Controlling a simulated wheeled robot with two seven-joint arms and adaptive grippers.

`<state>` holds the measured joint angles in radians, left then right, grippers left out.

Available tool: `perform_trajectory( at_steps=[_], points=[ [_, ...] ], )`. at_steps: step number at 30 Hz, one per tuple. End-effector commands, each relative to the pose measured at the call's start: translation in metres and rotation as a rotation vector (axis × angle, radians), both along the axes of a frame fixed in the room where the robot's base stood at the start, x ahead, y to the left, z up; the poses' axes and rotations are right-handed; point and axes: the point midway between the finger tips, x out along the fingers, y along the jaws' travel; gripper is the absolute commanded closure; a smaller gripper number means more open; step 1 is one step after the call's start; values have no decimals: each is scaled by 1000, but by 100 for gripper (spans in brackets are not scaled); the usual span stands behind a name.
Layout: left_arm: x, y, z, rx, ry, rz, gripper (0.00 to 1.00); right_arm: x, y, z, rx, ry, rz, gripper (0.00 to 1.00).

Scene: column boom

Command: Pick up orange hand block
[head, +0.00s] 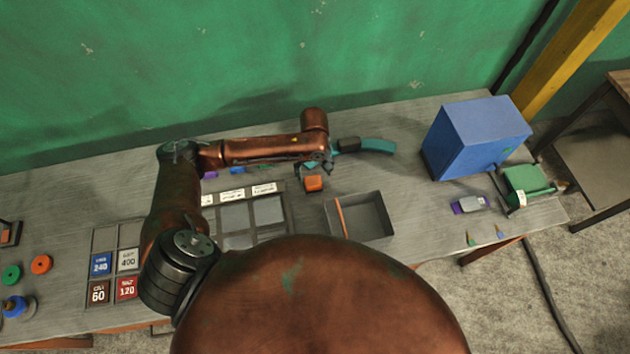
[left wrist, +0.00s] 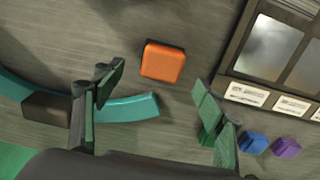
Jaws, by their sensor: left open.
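The orange hand block (head: 314,184) lies on the grey workbench, right of the labelled tray. In the left wrist view the orange block (left wrist: 163,62) sits beyond and between the spread fingers, touching neither. My left gripper (head: 314,170) is open and empty, just behind the block in the head view; it also shows in the left wrist view (left wrist: 160,108). My right gripper is not in view.
A teal curved piece with a dark block (head: 376,147) lies close by. The labelled tray (left wrist: 245,62) and blue (left wrist: 253,143) and purple (left wrist: 287,148) pieces are near. An open grey box (head: 372,232) and a large blue box (head: 475,140) stand to the right.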

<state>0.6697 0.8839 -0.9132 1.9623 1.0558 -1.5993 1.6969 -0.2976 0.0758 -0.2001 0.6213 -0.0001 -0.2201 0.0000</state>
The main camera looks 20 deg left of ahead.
Motion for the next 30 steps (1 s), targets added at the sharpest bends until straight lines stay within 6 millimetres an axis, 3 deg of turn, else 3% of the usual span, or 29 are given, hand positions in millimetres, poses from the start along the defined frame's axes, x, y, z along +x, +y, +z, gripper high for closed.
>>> perform_trajectory(
  at_steps=[6,15,24,30],
  points=[
    [-2,3,-24,-1,2,6,35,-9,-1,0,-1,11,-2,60],
    [-1,3,-64,-2,-1,5,35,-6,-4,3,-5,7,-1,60],
    [-1,2,-69,-2,-3,2,35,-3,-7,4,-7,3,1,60],
    [-1,2,-69,-2,-3,1,49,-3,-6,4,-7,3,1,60]
  ],
)
